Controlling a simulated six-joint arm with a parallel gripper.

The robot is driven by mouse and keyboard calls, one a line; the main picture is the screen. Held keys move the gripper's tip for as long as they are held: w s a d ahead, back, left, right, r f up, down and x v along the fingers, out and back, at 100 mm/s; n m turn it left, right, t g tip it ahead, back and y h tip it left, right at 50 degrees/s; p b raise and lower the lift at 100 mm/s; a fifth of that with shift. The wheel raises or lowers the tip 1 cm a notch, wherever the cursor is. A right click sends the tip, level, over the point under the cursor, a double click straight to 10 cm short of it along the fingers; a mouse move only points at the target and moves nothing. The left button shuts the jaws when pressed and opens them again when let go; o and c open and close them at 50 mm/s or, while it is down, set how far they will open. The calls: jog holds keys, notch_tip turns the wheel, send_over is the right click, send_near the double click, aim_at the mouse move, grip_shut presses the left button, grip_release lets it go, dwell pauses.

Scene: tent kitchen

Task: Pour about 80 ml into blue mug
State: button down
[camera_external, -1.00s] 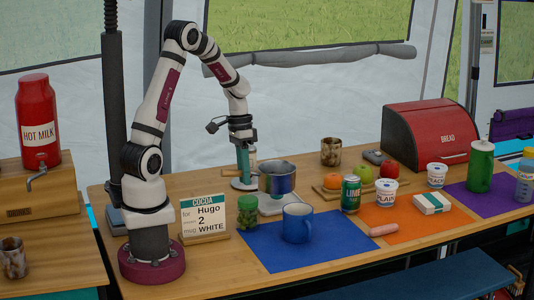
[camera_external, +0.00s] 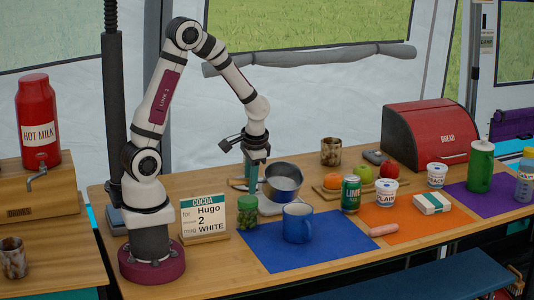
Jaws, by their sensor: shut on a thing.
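The blue mug (camera_external: 298,222) stands upright on the blue mat (camera_external: 268,257), near its middle. A metal pot (camera_external: 283,184) is just behind the mug, tilted so that its open top faces the camera. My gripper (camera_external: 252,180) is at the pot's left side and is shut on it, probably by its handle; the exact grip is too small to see. The pot's contents cannot be made out clearly. No stream of liquid shows between pot and mug. The mug's inside is mostly hidden.
A pale stand (camera_external: 268,207) lies below the pot. A lime can (camera_external: 351,194) and a fruit board (camera_external: 325,193) are to the right. The mat's front is clear.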

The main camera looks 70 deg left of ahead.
jog(key=shift+d+f+y, duration=0.15)
jog(key=shift+d+y, duration=0.15)
jog(key=shift+d+r+y, duration=1.1)
jog(key=shift+r, duration=0.1)
jog(key=shift+d+r, duration=0.1)
jog(key=shift+d, duration=0.05)
jog(key=shift+d+f+y, duration=0.15)
jog(key=shift+d+y, duration=0.1)
jog(key=shift+y, duration=0.45)
jog(key=shift+d+f+y, duration=0.15)
jog(key=shift+d+y, duration=0.05)
jog(key=shift+y, duration=0.5)
jog(key=shift+w+d+r+y, duration=0.15)
jog(key=shift+d+y, duration=0.2)
jog(key=shift+y, duration=0.3)
jog(key=shift+s+d+r+y, duration=0.1)
jog(key=shift+d+y, duration=0.2)
jog(key=shift+y, duration=0.4)
jog(key=shift+w+d+r+y, duration=0.15)
jog(key=shift+d+y, duration=0.2)
jog(key=shift+y, duration=0.3)
